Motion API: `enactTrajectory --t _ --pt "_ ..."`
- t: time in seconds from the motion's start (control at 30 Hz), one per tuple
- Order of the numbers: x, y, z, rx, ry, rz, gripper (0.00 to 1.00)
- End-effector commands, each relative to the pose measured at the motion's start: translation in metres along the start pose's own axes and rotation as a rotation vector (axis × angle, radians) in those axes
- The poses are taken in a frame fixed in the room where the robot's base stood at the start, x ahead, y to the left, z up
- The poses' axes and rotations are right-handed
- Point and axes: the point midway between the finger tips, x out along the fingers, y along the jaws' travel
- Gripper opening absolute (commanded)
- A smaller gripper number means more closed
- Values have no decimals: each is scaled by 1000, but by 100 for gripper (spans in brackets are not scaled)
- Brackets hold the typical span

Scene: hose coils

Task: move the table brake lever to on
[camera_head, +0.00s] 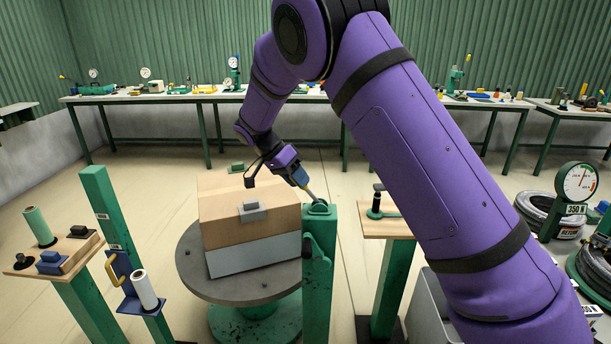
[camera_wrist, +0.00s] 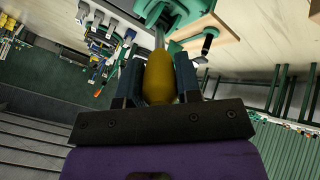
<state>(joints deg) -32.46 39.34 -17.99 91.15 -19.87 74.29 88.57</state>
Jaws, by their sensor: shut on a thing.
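The brake lever shows in the wrist view as a yellow grip (camera_wrist: 160,78) on a thin metal rod. My gripper (camera_wrist: 158,75) is shut around this grip, with one dark finger on each side. In the head view my gripper (camera_head: 301,178) is at the top of a green post (camera_head: 318,265), and the lever's metal rod (camera_head: 313,196) slants down into the post's head. The yellow grip is hidden there by my fingers. The post stands at the right edge of the round grey table (camera_head: 205,278). I see no readable on or off mark.
A cardboard box (camera_head: 235,207) sits on the round table, close to the post. A wooden-topped stand (camera_head: 385,226) with a dark-handled tool is just right. A green post (camera_head: 112,225) with rolls is left. Hose coils (camera_head: 540,210) and a dial gauge (camera_head: 578,183) are far right.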

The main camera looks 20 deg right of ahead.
Motion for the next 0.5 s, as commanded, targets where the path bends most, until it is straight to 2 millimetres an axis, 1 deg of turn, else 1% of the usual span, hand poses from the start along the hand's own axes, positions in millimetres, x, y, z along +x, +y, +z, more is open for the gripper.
enactTrajectory --t 0.03,0.17,0.5 --pt "0 -4 5 -3 25 22 0" --pt "0 -9 10 -3 80 78 0" --pt "3 -16 16 -1 73 75 0"
